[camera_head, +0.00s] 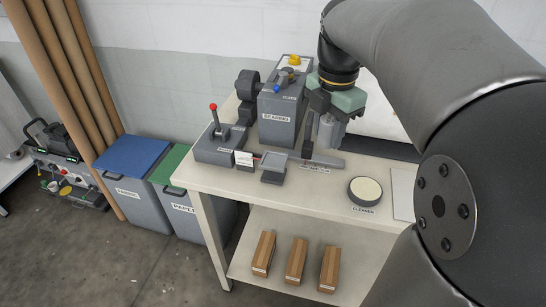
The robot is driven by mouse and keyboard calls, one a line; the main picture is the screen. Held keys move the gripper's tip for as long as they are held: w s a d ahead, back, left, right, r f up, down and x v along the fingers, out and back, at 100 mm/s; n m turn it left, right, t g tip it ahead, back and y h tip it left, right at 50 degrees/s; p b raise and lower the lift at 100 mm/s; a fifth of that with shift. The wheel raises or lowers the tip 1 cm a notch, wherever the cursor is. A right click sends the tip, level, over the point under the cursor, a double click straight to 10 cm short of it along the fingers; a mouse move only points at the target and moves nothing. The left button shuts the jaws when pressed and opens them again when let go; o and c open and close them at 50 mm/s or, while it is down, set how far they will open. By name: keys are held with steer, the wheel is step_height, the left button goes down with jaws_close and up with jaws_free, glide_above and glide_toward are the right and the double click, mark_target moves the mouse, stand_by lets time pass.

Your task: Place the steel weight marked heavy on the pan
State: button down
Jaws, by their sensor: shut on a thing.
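My gripper (327,122) is at the upper centre, pointing down over the right part of the bench, above the grey beam. It is shut on a grey metallic block (329,137) that looks like the steel weight. No marking on it can be read, and the fingers hide part of it. A small grey square pan (273,168) sits at the bench's front edge, left of the gripper and lower in the picture. The grey beam (325,161) runs to the right from near the pan. A dark upright block (308,143) stands at the beam, close to the gripper's left side.
A lever unit with a red knob (213,107) and a grey box labelled BEARING (279,115) stand left of the gripper. A round CLEANER tin (365,190) is at the right. Several wooden blocks lie on the lower shelf (250,284). My arm covers the right side.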

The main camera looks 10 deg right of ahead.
steer(key=shift+s+r+n, duration=0.15)
steer(key=shift+s+n, duration=0.15)
steer(key=shift+n, duration=0.1)
steer(key=shift+a, duration=0.15)
steer(key=w+a+f+p, duration=0.2)
steer(key=w+a+f, duration=0.25)
steer(key=w, duration=0.25)
glide_above(274, 161)
steer(key=shift+n, duration=0.3)
steer(key=f, duration=0.4)
steer(key=shift+s+d+f, duration=0.15)
steer(key=shift+s+f, duration=0.1)
steer(key=shift+s, duration=0.05)
steer(key=shift+w+f, duration=0.15)
steer(key=shift+f, duration=0.15)
steer(key=shift+w+a+f, duration=0.1)
steer(key=shift+f, duration=0.75)
steer(key=shift+w+a+f, duration=0.1)
steer(key=shift+f, duration=0.75)
